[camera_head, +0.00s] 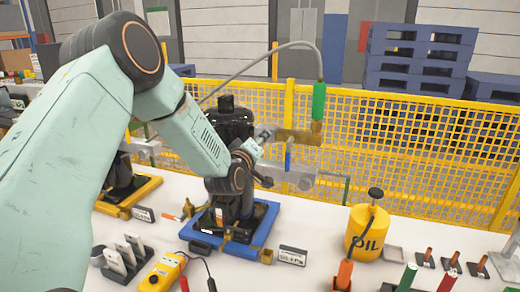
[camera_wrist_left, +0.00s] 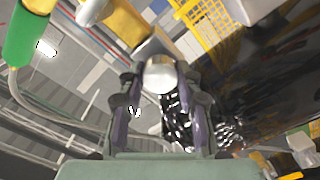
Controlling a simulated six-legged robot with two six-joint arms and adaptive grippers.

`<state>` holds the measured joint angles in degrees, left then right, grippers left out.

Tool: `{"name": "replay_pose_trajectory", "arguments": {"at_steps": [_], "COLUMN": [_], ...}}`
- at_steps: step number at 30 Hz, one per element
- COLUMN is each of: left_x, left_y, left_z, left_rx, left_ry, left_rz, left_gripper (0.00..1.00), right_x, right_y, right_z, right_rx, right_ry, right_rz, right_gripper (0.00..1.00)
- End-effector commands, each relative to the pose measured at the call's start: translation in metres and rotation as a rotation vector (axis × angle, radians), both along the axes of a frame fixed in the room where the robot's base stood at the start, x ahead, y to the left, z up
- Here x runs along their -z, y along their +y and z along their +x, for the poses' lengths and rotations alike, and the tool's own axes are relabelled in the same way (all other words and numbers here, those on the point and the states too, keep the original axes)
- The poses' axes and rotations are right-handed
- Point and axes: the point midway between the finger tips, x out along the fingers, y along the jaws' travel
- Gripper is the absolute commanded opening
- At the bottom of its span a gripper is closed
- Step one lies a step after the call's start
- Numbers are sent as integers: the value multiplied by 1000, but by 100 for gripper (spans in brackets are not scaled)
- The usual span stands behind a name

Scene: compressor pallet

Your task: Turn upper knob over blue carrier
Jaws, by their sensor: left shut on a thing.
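The compressor (camera_head: 229,125) is a black body standing in the blue carrier (camera_head: 262,240) on the white surface. A brass-coloured fitting (camera_head: 300,136) with a green upright cylinder (camera_head: 318,101) is at its upper right. A grey fitting with a blue handle (camera_head: 288,160) lies below it. My left arm crosses in front of the compressor. In the left wrist view, my left gripper (camera_wrist_left: 161,88) is shut on a pale metallic round knob (camera_wrist_left: 160,74), which sits between its fingertips. In the head view the knob and fingertips are too small and partly hidden to tell apart.
A yellow mesh fence (camera_head: 420,140) runs behind. A yellow oil can (camera_head: 367,233) stands to the right. A yellow carrier (camera_head: 143,195) with another black unit is at the left. A yellow handheld box (camera_head: 163,272) and coloured tools lie in front. A label (camera_head: 292,255) stands beside the blue carrier.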

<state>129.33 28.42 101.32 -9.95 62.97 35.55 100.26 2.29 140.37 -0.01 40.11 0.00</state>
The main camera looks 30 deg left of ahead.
Motion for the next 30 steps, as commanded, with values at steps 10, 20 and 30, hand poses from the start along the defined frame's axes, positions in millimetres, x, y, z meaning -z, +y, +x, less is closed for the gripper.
{"name": "replay_pose_trajectory", "arguments": {"at_steps": [10, 20, 30], "left_x": [-3, -1, 1], "left_y": [4, 4, 4], "left_z": [1, 1, 0], "left_rx": [-6, -4, -4], "left_ry": [-97, -171, -244], "left_rz": [-320, -626, -941], "left_gripper": [3, 3, 3], "right_x": [37, 69, 103], "right_y": [0, 0, 0], "right_z": [0, 0, 0], "right_rx": [0, 0, 0], "right_ry": [0, 0, 0], "right_rz": [0, 0, 0], "right_gripper": [0, 0, 0]}}
